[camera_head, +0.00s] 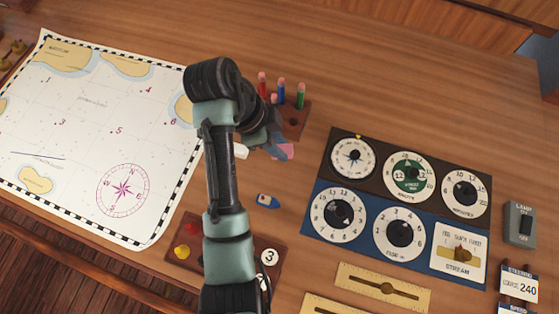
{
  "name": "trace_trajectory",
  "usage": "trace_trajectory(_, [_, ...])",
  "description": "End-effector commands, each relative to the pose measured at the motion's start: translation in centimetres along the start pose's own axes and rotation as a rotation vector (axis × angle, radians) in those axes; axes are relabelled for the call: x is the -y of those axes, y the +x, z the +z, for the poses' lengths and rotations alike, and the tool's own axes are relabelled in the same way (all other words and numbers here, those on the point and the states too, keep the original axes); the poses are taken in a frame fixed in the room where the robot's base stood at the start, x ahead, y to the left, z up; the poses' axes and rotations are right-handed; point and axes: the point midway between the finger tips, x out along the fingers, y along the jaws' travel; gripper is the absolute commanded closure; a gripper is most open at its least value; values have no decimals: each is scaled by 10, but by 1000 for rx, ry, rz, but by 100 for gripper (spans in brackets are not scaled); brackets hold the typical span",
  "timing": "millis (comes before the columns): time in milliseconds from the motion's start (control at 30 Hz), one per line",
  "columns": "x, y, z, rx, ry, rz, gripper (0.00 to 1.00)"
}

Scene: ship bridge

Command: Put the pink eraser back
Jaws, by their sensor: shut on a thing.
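My arm hides the holder's left part.
A sea chart (90,130) lies at left. A panel of dials (400,200) lies at right. A blue boat-shaped piece (268,201) and a white object (241,152) lie near my arm. A brown tray (258,245) and brass rulers (383,288) are at the front.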

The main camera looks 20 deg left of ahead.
Motion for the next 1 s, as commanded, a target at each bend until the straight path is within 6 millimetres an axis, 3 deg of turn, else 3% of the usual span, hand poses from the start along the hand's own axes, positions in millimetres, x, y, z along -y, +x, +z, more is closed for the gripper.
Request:
trace_trajectory(33, [-2, 16, 6, -1, -2, 6, 100])
trace_trajectory(400, [-1, 58, 24, 0, -4, 4, 100])
trace_trajectory(833, [-1, 68, 28, 1, -2, 1, 100])
trace_trajectory(867, [-1, 66, 27, 1, -2, 1, 63])
trace_trajectory(1000, [-1, 66, 27, 1, -2, 1, 39])
